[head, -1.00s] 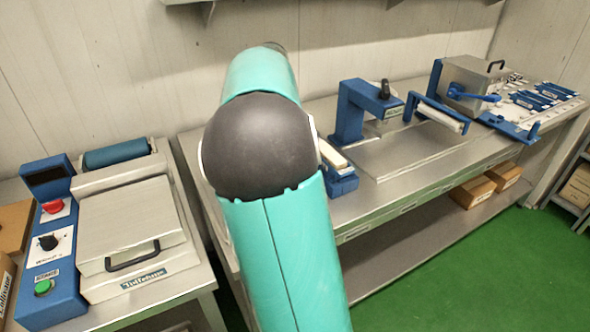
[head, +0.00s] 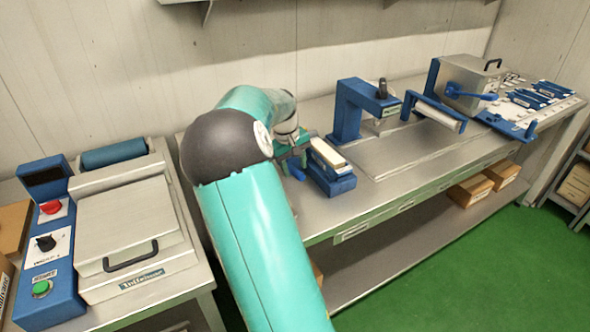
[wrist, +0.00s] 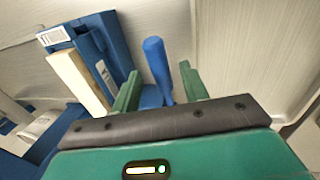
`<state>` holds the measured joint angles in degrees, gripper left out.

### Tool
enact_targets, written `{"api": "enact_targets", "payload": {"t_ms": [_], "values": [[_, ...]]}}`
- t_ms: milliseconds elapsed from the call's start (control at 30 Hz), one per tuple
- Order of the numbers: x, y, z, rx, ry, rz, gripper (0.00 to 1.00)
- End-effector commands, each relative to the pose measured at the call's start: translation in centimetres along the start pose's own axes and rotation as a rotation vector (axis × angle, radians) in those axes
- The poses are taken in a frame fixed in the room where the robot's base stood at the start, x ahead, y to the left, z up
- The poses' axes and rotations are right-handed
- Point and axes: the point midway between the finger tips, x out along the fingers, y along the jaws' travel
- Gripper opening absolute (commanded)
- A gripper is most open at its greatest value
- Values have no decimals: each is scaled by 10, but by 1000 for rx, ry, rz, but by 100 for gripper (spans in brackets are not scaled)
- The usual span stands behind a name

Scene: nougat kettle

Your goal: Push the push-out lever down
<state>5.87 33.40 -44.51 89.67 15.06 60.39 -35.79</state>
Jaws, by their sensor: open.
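A blue lever (wrist: 155,58) with a rounded handle stands between the two green fingers of my gripper (wrist: 159,72) in the wrist view. My gripper is open, and I see a gap on both sides of the handle. The lever's lower end runs down behind the gripper's dark front bar. In the head view my gripper (head: 290,160) is at the left end of the long bench, just left of a blue block holding a cream slab (head: 326,153). A bit of blue (head: 295,171) shows below the fingers there; most of the lever is hidden by my arm.
The blue block (wrist: 100,38) and the cream slab (wrist: 78,82) stand close on the left in the wrist view. Blue presses (head: 349,108) and a steel box (head: 468,82) stand farther right on the bench. A separate machine (head: 130,225) is at the left.

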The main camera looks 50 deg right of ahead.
Motion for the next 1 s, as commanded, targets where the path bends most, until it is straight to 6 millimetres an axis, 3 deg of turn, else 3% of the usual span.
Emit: {"api": "enact_targets", "payload": {"t_ms": [167, 467, 700, 1000], "values": [[16, 0, 0, -1, 0, 1, 44], [19, 0, 0, 0, 1, 0, 44], [18, 0, 0, -1, 1, 0, 0], [23, -1, 2, 8, 39, -1, 0]]}}
